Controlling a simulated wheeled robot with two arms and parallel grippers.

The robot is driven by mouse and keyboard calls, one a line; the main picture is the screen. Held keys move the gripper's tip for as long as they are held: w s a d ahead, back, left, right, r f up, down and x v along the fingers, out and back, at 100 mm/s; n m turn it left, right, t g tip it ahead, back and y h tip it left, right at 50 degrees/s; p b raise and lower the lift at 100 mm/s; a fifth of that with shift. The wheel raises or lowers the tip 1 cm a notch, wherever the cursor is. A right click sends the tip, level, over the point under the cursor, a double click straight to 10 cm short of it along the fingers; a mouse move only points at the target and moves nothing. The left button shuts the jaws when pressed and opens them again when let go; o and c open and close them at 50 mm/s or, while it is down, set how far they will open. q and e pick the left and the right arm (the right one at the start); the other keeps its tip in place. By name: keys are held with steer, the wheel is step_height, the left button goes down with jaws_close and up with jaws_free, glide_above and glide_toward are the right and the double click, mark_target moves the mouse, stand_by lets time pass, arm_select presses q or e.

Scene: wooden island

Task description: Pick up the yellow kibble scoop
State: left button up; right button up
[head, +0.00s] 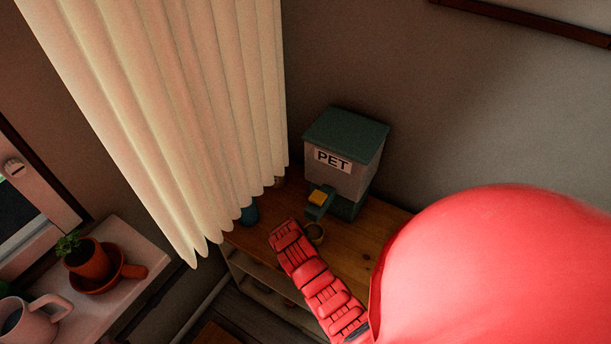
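A brighter yellow piece (318,198) is at the dispenser's green spout. My red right arm comes in from the lower right, and its end (285,232) is just left of the cup, over the cabinet's front edge. The fingers are too dark and small to tell whether they are open. Part of the cup may be hidden by the arm. My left gripper is not in view.
The wooden cabinet top (368,232) has some bare room right of the cup. A dark blue object (250,213) stands near the curtain (200,110). A potted plant (88,258) and a mug (35,318) are on the sill at left.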

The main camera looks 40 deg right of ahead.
steer(key=shift+w+d+f, duration=0.1)
steer(key=shift+f, duration=0.3)
jaws_close()
